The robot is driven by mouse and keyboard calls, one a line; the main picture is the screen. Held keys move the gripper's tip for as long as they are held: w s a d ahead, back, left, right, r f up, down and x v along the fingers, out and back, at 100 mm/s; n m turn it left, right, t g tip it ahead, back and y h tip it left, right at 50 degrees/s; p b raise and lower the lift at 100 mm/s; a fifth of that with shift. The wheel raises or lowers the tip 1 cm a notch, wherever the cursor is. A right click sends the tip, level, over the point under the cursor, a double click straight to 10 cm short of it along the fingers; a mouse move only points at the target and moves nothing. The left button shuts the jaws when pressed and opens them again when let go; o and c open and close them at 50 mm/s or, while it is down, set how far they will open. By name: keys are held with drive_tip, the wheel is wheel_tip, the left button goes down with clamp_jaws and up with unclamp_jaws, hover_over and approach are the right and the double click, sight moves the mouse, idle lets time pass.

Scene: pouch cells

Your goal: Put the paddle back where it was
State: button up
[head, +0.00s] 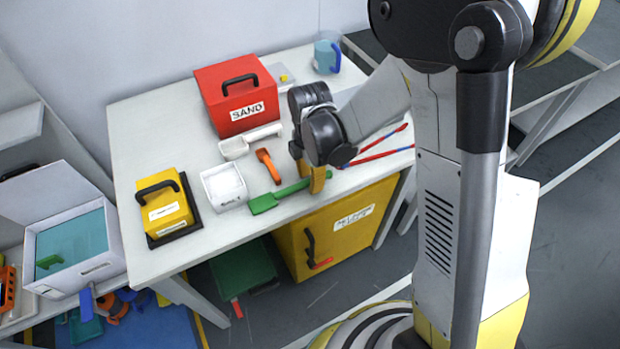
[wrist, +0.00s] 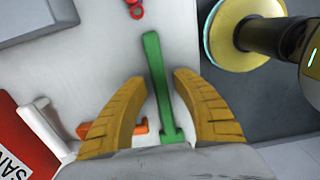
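The green paddle (head: 264,203) lies on the white table (head: 150,243) near its front edge, its flat end to the left and its handle to the right. My gripper (head: 312,178) is low over the handle. In the wrist view the paddle (wrist: 158,75) runs lengthwise between the two yellow fingers of my gripper (wrist: 159,84). The fingers are open, with a gap on each side of the handle. In the head view my gripper hides part of the handle.
An orange tool (head: 268,166), a white scoop (head: 250,141), a salt tub (head: 224,186) and a red sand box (head: 237,97) stand close by. Red-and-blue tongs (head: 376,153) lie to the right. A yellow box (head: 165,204) stands at left. A yellow cabinet (head: 339,232) is below.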

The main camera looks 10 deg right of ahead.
drive_tip(key=shift+r, duration=0.1)
wheel_tip(320, 180, up, 12)
drive_tip(key=p, duration=0.6)
drive_tip(key=s+d+r+m+t, duration=0.3)
drive_tip(key=s+r+m, duration=0.3)
drive_tip(key=m, duration=0.4)
drive_tip(key=s+d+r+m+t, duration=0.4)
drive_tip(key=r+m, duration=0.4)
drive_tip(key=m, duration=0.3)
drive_tip(key=s+d, duration=0.1)
drive_tip(key=s, duration=0.1)
drive_tip(key=shift+s+d, duration=0.2)
drive_tip(key=shift+s, duration=0.1)
